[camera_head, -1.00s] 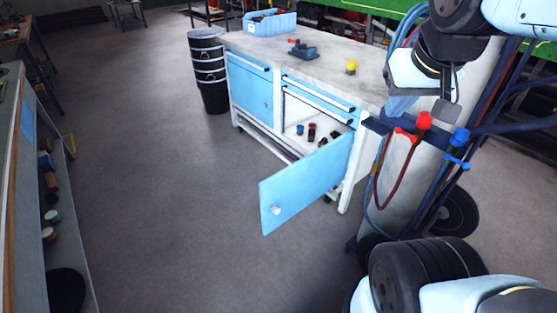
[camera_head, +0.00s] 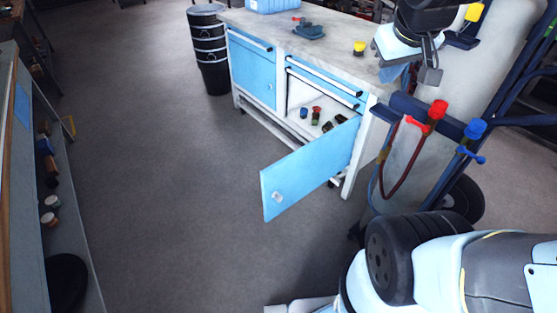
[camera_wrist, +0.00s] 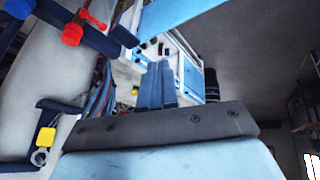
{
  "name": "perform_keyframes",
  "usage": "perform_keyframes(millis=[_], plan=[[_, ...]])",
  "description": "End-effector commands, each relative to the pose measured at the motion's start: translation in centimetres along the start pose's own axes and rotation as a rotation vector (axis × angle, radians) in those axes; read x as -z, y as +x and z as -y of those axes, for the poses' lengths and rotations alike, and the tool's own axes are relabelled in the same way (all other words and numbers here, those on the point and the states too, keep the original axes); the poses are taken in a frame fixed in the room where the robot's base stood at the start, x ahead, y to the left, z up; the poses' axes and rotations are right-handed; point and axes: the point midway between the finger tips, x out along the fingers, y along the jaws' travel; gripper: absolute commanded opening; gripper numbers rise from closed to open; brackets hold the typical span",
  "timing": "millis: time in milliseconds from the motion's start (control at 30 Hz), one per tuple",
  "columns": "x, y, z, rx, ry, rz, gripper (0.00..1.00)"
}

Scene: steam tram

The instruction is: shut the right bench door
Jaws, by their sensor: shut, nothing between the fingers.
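The right bench door (camera_head: 310,168) is a light blue panel with a round pale knob (camera_head: 277,196). It stands wide open, swung out from the bench (camera_head: 300,45) over the floor. Behind it the right compartment (camera_head: 300,93) is open, with several small red, dark and green items inside. My gripper (camera_head: 391,74) hangs over the right end of the bench, apart from the door. Its blue fingers (camera_wrist: 158,85) are together and empty in the wrist view. A light blue panel at the top of that view (camera_wrist: 185,12) looks like the open door.
A gas-bottle trolley with red (camera_head: 437,110) and blue (camera_head: 475,129) valves and hoses stands close right of the bench. The left bench door (camera_head: 252,80) is shut. A shelf unit runs along the left; floor between is clear.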

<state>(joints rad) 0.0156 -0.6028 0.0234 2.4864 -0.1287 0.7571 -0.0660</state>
Motion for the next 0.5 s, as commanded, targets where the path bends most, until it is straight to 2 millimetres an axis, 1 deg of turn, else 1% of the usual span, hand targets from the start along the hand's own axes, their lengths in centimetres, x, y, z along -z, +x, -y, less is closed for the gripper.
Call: perform_keyframes(millis=[33,233,467,500], plan=[[0.9,1.4,-0.5,-0.019,-0.046,0.009,0.00],[4.2,6.6,-2.0,-0.081,-0.260,0.006,0.00],[7.2,13.2,-2.4,-0.102,-0.526,-0.005,0.00],[7.7,14.4,-2.4,-0.100,-0.573,-0.008,0.00]])
